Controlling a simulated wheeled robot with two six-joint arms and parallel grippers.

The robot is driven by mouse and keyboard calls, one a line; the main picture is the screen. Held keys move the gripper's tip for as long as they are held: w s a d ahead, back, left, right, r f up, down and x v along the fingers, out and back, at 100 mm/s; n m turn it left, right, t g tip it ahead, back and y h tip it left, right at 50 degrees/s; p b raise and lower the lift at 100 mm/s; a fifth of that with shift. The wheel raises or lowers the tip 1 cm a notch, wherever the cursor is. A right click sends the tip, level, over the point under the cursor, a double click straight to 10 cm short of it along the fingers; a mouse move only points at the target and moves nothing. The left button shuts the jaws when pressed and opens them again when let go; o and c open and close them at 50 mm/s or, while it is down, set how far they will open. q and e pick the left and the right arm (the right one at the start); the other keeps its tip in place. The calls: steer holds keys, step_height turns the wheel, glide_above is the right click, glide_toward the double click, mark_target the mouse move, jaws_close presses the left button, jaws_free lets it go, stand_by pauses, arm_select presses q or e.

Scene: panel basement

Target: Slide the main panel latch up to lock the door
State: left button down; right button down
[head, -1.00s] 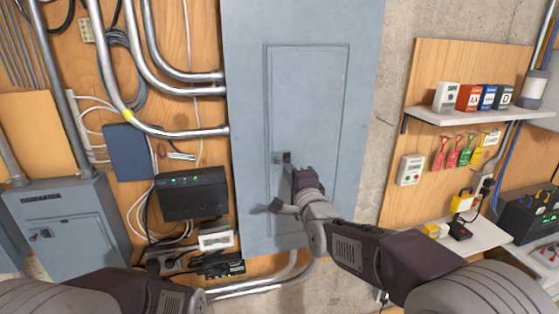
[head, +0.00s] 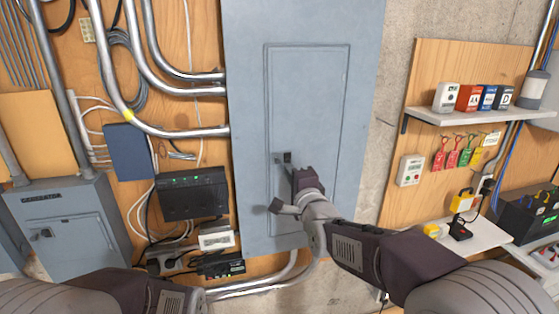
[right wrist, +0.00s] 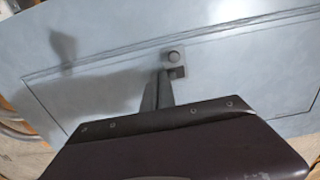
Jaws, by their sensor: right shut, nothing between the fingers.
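The main panel (head: 300,22) is a tall grey-blue metal cabinet with a closed inset door (head: 318,95). Its latch (head: 287,158) is a small dark piece at the left edge of the door, and it also shows in the right wrist view (right wrist: 175,72) beside a round knob. My right gripper (head: 292,172) is shut and empty, just below the latch. In the right wrist view its fingers (right wrist: 160,78) reach the latch's edge; I cannot tell whether they touch. My left arm shows at the lower left, but its gripper is out of view.
A grey generator box (head: 70,235) stands at the left, with conduits and a black router (head: 192,194) beside the panel. At the right, a shelf (head: 475,117) holds small boxes, with several coloured tags (head: 465,152) below.

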steer(key=shift+r+p, duration=0.45)
steer(key=shift+r, duration=0.35)
stand_by(0.5)
steer(key=shift+f, duration=0.1)
steer(key=shift+f+b, duration=0.2)
steer(key=shift+b, duration=0.45)
steer(key=b+v, duration=0.4)
steer(key=v, duration=0.3)
stand_by(0.4)
steer(key=shift+d, duration=0.1)
